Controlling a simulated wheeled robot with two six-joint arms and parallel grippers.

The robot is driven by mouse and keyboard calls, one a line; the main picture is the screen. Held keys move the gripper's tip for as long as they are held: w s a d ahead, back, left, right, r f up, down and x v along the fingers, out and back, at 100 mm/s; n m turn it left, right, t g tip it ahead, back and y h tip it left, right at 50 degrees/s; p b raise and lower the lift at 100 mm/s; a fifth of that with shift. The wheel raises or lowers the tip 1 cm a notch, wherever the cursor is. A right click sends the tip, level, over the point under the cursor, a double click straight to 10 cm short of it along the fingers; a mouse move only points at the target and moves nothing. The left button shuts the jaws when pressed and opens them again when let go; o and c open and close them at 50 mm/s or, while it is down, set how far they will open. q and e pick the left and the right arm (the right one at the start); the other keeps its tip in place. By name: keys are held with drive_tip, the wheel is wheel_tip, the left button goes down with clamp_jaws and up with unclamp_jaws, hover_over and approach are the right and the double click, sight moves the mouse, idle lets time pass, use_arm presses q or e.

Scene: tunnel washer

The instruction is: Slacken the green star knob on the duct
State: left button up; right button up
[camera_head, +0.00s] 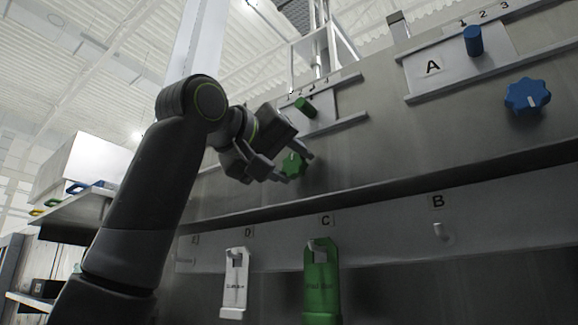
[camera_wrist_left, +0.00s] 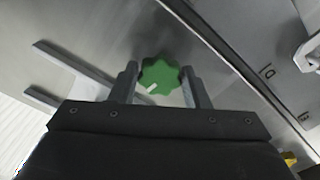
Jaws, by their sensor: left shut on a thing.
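The green star knob (camera_head: 292,165) sits on the grey metal duct (camera_head: 400,140), below a numbered scale panel. In the left wrist view the knob (camera_wrist_left: 160,76) shows a white pointer line and lies between both fingers. My left gripper (camera_head: 291,166) is shut on the knob from the sides; it also shows in the left wrist view (camera_wrist_left: 160,84). A green peg (camera_head: 305,107) stands in the scale panel above the knob. My right gripper is not in view.
A blue star knob (camera_head: 527,95) and a blue peg (camera_head: 473,40) are at upper right, beside the letter A. Below, a white tag (camera_head: 235,283) and a green tag (camera_head: 321,285) hang on hooks under D and C. The hook at B (camera_head: 441,232) is empty. Shelving stands at left.

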use_arm(q)
drive_tip(key=shift+f+n, duration=0.15)
drive_tip(key=shift+n, duration=0.35)
drive_tip(key=o, duration=1)
drive_tip(key=shift+c, duration=0.2)
drive_tip(key=b+v, duration=0.7)
drive_tip(key=v, duration=1)
drive_tip(key=shift+s, duration=0.15)
